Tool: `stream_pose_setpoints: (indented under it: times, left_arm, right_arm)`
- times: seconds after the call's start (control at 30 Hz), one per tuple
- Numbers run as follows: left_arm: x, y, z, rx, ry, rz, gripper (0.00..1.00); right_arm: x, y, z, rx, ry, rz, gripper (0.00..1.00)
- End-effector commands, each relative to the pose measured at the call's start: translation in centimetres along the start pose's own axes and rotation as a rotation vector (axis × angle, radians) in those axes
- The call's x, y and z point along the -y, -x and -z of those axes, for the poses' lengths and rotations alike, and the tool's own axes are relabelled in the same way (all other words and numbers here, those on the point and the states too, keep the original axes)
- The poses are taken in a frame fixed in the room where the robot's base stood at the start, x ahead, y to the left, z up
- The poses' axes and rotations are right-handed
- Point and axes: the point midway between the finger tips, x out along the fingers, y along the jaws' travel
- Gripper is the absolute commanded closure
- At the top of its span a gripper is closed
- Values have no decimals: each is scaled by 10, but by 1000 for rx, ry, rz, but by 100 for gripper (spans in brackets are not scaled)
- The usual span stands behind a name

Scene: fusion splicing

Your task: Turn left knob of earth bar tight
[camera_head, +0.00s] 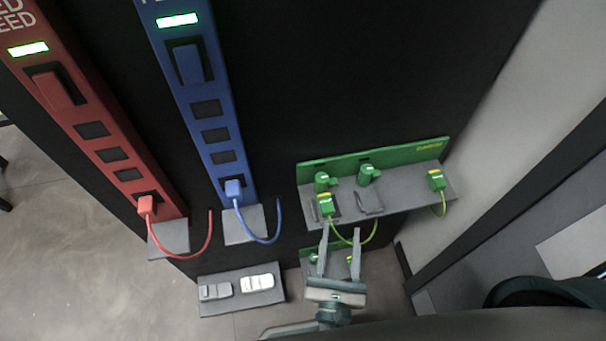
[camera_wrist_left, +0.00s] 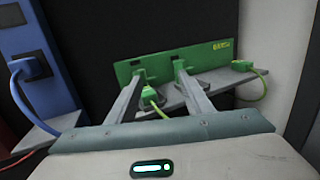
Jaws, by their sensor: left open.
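The green earth bar (camera_head: 400,160) is mounted on the dark panel above a grey shelf; it also shows in the left wrist view (camera_wrist_left: 205,55). Its left green knob (camera_head: 322,181) and right green knob (camera_head: 368,173) stand out from the bar. In the wrist view the fingers largely cover the knobs. My left gripper (camera_head: 340,238) is open and empty, below and in front of the left part of the bar. In the wrist view its fingertips (camera_wrist_left: 158,68) reach up towards the bar with a gap between them; contact with a knob cannot be told. My right gripper is not in view.
A green plug (camera_head: 326,205) with a hanging cable sits just under the left knob; another (camera_head: 437,181) is at the right end. Blue (camera_head: 215,125) and red (camera_head: 100,135) power strips with plugged cables stand left. A lower grey shelf (camera_head: 240,300) holds light blocks.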

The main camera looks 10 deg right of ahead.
Motion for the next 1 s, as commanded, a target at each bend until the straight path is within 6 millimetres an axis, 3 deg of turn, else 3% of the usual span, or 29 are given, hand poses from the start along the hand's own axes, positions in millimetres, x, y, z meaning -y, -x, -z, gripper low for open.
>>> stream_pose_setpoints:
  times: [0.1,0.3,0.73,1.0]
  left_arm:
    - [-9,25,6,-48,16,-105,54]
    - [-15,39,12,-70,19,-163,54]
    - [-16,34,12,-67,18,-161,54]
    - [-20,7,12,-65,19,-160,54]
  right_arm:
    - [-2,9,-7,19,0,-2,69]
    - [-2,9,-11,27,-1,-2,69]
    - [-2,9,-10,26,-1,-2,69]
    - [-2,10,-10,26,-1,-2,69]
